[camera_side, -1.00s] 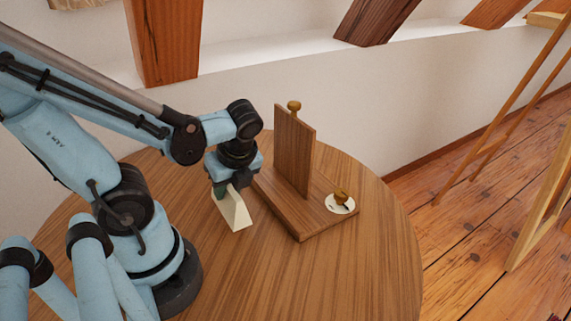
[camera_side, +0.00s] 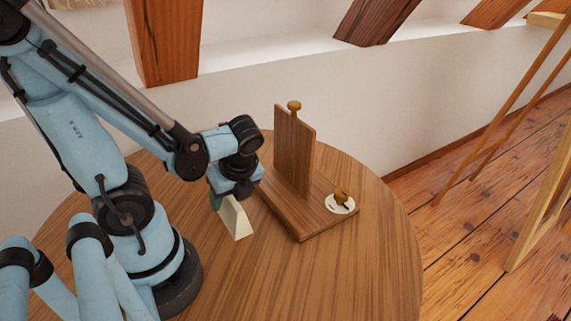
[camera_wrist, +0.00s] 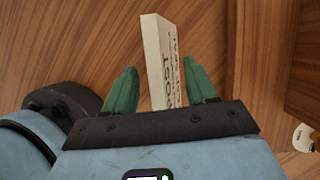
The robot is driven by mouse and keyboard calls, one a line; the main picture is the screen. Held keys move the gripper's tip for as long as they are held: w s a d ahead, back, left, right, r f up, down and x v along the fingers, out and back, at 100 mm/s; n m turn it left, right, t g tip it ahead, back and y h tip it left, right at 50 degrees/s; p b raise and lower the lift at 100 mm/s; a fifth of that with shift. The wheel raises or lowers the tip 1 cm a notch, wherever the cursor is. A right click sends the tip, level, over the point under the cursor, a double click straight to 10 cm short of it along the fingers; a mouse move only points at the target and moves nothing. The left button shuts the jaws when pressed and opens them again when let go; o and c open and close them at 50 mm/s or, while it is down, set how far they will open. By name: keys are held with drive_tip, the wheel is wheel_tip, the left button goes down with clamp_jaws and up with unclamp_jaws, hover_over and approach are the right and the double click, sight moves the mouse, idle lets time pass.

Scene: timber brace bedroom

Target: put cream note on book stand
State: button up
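The cream note (camera_side: 235,218) is a small folded card or wedge, just left of the book stand in the side view. In the wrist view the note (camera_wrist: 158,55) stands between my green fingers, with dark lettering on its right face. My gripper (camera_wrist: 160,85) is open around it, with narrow gaps showing on both sides. The gripper (camera_side: 222,202) points down over the note in the side view. Whether the note's base touches the table cannot be told. The wooden book stand (camera_side: 294,150) has an upright board on a flat base (camera_side: 300,228).
A white disc (camera_side: 346,207) with a brown knob sits at the base's right corner. A round knob (camera_side: 294,105) tops the board. The round wooden table (camera_side: 340,280) is clear in front. A wall with timber braces (camera_side: 160,40) rises behind.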

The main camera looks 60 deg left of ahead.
drive_tip(key=shift+r, duration=0.15)
drive_tip(key=shift+v, duration=5.9)
drive_tip(key=w+d+f+n+t+h, duration=0.1)
drive_tip(key=w+d+n+t+h, duration=0.2)
drive_tip(key=w+n+t, duration=0.4)
drive_tip(key=w+n+h, duration=0.1)
drive_tip(key=w+n, duration=0.1)
drive_tip(key=n, duration=0.7)
drive_tip(key=shift+d+t, duration=0.25)
drive_tip(key=shift+t, duration=0.05)
drive_tip(key=o, duration=0.3)
drive_tip(key=shift+w+n+t, duration=0.3)
drive_tip(key=shift+w+n, duration=0.1)
drive_tip(key=shift+n, duration=0.3)
